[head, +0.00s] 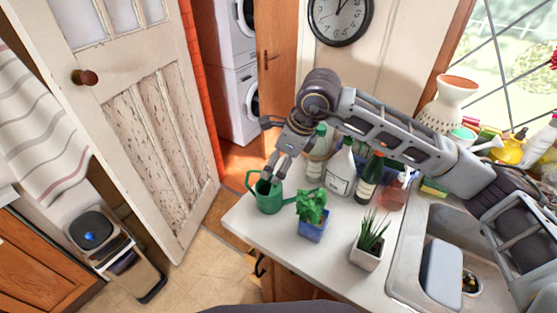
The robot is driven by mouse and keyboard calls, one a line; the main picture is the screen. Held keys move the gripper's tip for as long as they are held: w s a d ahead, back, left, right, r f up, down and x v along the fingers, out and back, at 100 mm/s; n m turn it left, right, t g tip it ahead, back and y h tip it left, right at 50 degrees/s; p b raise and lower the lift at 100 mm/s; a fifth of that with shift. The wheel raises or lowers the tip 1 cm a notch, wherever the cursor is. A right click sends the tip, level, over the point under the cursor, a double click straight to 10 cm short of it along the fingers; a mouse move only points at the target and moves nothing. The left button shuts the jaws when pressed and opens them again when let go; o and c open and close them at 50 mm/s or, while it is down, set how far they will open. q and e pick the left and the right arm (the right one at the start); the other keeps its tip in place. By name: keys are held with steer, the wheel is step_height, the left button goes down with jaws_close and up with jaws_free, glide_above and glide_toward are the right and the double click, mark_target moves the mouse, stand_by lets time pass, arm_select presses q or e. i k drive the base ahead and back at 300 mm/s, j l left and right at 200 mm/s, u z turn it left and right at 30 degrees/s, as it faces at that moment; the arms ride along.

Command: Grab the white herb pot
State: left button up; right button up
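The white herb pot (364,256) is a square pot with a spiky green plant. It stands upright on the white counter (262,247), near the front edge and left of the sink. My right gripper (275,175) comes in from the right and points down over the mouth of the green watering can (270,201). It is well to the left of the white pot and farther back. Its fingers look parted, with nothing seen between them; contact with the can is unclear. My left gripper is not in view.
A blue pot with a leafy plant (313,228) stands between the watering can and the white pot. Several bottles, including a white spray bottle (341,173) and a dark green bottle (368,180), stand behind, under my arm. The sink (408,283) lies right.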

mark_target(367, 251)
steer(key=z, duration=1.2)
steer(key=k, duration=0.5)
